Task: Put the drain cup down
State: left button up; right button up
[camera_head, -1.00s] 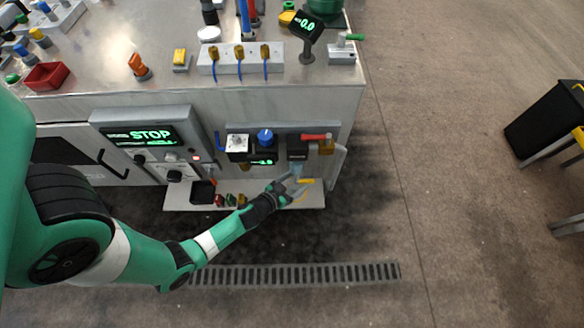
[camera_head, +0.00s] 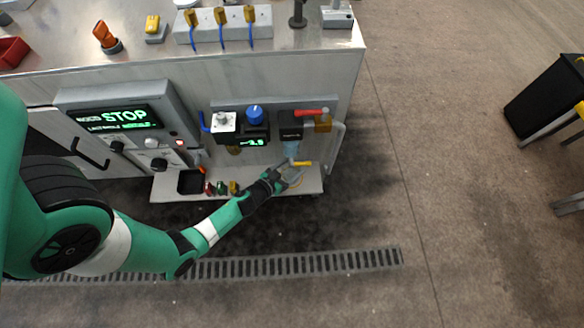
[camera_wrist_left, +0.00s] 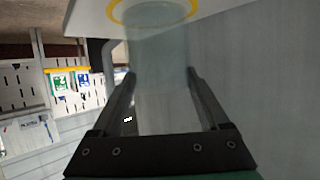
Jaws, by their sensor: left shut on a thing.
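My left gripper (camera_head: 284,177) is shut on the drain cup, a translucent pale blue cylinder (camera_head: 291,149). In the left wrist view the cup (camera_wrist_left: 160,75) stands between the two fingers (camera_wrist_left: 160,92). In the head view the cup is under a dark valve (camera_head: 290,127) with a red handle, above the pale shelf (camera_head: 312,186). A yellow ring (camera_wrist_left: 119,14) on the shelf shows around the cup's far end in the wrist view. I cannot tell whether the cup touches the shelf. My right gripper is not in view.
A black tray (camera_head: 191,182) and several small coloured parts (camera_head: 221,188) sit on the shelf left of my gripper. A pale bent pipe (camera_head: 337,150) is close on the right.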

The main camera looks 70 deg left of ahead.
pick_arm(q)
jog(key=shift+f, duration=0.2)
jog(key=o, duration=1.2)
jog(key=shift+d, duration=0.15)
jog(key=shift+o, duration=0.2)
jog(key=shift+r, duration=0.1)
jog(key=shift+s+r, duration=0.2)
jog(key=shift+r, duration=0.15)
jog(key=p+v, duration=0.4)
jog(key=v, duration=0.7)
jog(key=shift+s+d+p, duration=0.15)
jog(key=shift+s+p, duration=0.05)
jog(key=shift+p, duration=0.15)
